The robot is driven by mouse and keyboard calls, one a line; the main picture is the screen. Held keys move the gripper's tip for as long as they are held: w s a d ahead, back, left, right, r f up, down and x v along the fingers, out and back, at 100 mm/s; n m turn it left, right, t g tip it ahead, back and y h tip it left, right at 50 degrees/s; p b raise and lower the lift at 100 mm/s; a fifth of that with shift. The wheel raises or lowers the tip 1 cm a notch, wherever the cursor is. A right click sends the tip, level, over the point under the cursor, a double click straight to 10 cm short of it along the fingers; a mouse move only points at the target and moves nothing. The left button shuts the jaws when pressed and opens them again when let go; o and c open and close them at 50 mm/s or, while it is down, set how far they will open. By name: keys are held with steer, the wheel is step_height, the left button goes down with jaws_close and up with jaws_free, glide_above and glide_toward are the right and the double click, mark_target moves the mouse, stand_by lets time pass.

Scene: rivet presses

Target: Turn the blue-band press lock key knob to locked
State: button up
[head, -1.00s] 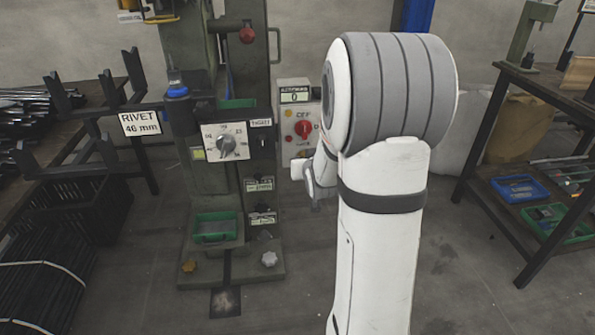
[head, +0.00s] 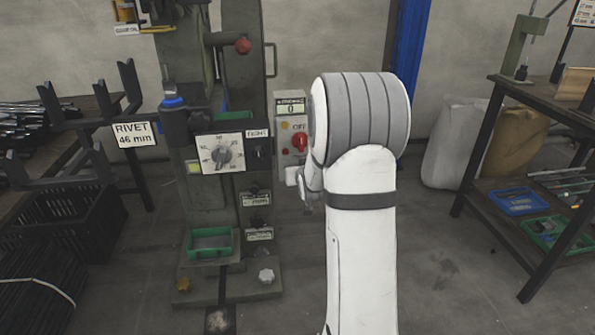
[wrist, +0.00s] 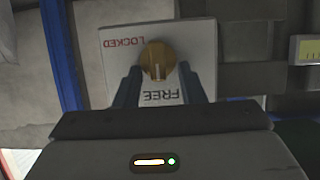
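The lock key knob (wrist: 158,58), a round brass-coloured knob, sits on a pale plate (wrist: 199,40) in the wrist view. The plate reads LOCKED in red at upper left and FREE in dark letters below, both upside down. A light line on the knob points down toward FREE. My gripper (wrist: 160,76) is open, with one dark finger on each side of the knob's lower part. Whether the fingers touch it I cannot tell.
A green press (head: 180,75) stands left of my arm, with a dial plate (head: 221,154) and a grey control box (head: 291,122) with a red switch. A dark rack and crate (head: 65,225) are at left. A shelf table (head: 540,92) is at right. Blue strips flank the plate in the wrist view.

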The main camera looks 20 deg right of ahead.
jaws_close()
steer(key=m+t+y+p, duration=0.1)
steer(key=m+y+p, duration=0.1)
steer(key=m, duration=0.2)
steer(key=d+f+m+t+y+p, duration=0.1)
steer(key=m+t+y+p, duration=0.1)
steer(key=m+p, duration=0.1)
steer(key=d+f+m+t+y+p, duration=0.1)
steer(key=m+y+p, duration=0.1)
steer(key=m, duration=0.4)
steer(key=shift+s+t, duration=0.25)
steer(key=shift+t, duration=0.15)
stand_by(0.6)
steer(key=shift+m, duration=0.3)
stand_by(0.3)
steer(key=shift+o, duration=0.2)
jaws_free()
